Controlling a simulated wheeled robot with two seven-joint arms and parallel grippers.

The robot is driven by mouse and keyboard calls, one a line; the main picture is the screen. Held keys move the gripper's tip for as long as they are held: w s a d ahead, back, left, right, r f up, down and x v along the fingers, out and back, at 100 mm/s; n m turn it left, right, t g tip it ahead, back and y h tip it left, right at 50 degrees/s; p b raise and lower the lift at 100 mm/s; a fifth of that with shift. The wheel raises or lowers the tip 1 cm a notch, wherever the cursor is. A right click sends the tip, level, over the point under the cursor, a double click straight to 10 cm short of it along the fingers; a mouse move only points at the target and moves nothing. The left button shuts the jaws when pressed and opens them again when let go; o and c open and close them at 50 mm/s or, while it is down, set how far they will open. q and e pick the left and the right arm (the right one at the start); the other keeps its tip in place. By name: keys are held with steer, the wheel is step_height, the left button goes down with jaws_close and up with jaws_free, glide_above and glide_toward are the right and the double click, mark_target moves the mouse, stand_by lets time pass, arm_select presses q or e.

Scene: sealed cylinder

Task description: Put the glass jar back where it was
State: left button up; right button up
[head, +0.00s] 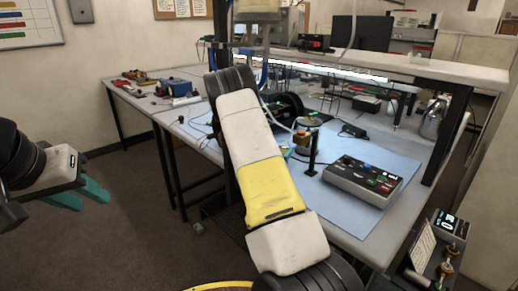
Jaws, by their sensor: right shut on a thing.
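My left gripper (80,194) is at the far left, over the floor and away from the table. Its teal fingers are apart and empty. My right arm rises through the middle of the view and reaches over the table. It hides most of my right gripper; a bit of teal finger (288,152) shows just to the right of the arm, low over the blue mat. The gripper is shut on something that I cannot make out. I cannot clearly identify the glass jar. A shiny, rounded silvery vessel (433,118) stands at the table's right end.
A grey box with buttons (363,180) sits on the blue mat (335,212), with a thin black post (312,155) to its left. A raised shelf (400,66) spans the back. Blue equipment (175,87) stands at the left. The mat's front part is clear.

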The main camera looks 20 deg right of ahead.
steer(key=shift+d+f, duration=0.1)
steer(key=shift+f, duration=0.55)
steer(key=shift+r, duration=0.1)
steer(key=o, duration=1.7)
steer(key=shift+s, duration=0.1)
steer(key=v, duration=1.2)
